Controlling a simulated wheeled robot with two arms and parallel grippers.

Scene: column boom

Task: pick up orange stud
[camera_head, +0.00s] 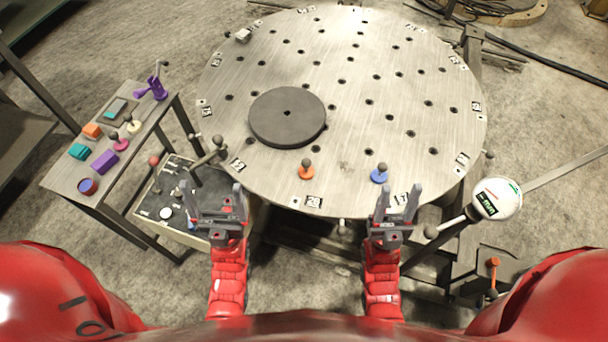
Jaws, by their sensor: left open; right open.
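The orange stud (306,171) stands near the front edge of the round metal table (370,100). It has an orange base and a dark round knob on top. My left gripper (212,193) is open and empty, to the left of the orange stud and nearer to me, at the table's front left edge. My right gripper (397,194) is open and empty, to the right of the orange stud, just in front of a similar blue stud (379,174). Neither gripper touches the orange stud.
A dark grey disc (287,117) lies on the table behind the orange stud. A side bench (70,190) at the left holds several small coloured parts. A white round gauge (497,199) stands at the right. The table's right half is mostly clear.

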